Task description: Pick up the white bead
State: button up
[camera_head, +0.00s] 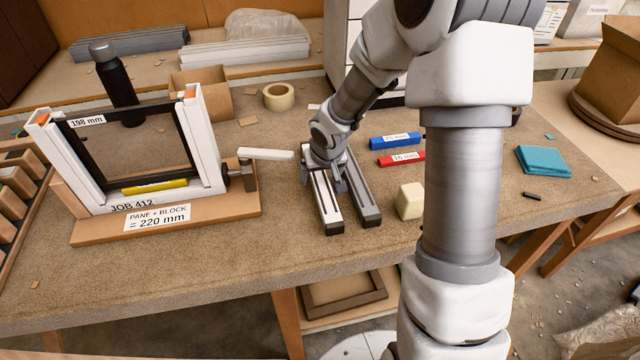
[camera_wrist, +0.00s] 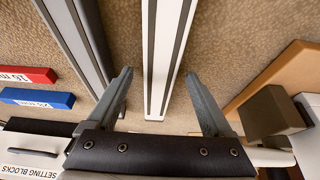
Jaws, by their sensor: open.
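The white bead (camera_head: 326,208) is a long, straight white strip with a dark line along it, lying on the bench. A matching grey bead (camera_head: 368,208) lies beside it on the right. My gripper (camera_head: 338,184) is over the white bead, pointing down. In the wrist view the white bead (camera_wrist: 164,50) runs between my two open fingers (camera_wrist: 158,74), apart from both. The left finger overlaps the grey bead (camera_wrist: 84,50) in that view. Whether the fingertips are down at the bench surface, I cannot tell.
A press frame (camera_head: 205,150) with a crank handle (camera_head: 265,154) stands left. Blue (camera_head: 394,141) and red (camera_head: 400,159) blocks and a cream block (camera_head: 410,201) lie right of the beads. A tape roll (camera_head: 278,97) is behind. The front bench is clear.

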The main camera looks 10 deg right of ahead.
aim_at(319, 173)
jog(key=shift+f, duration=0.15)
grip_shut()
dwell(0.4)
jog(key=shift+w, duration=0.1)
jog(key=shift+r, duration=0.65)
notch_tip(319, 173, up, 3)
jog(key=shift+f+p, duration=0.1)
jog(key=shift+p, duration=0.65)
jog(key=s+d+r+p, duration=0.4)
jog(key=s+r, duration=0.3)
jog(key=s, duration=0.3)
jog(key=shift+s+d+p, duration=0.35)
jog(key=shift+d+p, duration=0.05)
jog(key=shift+p, duration=0.15)
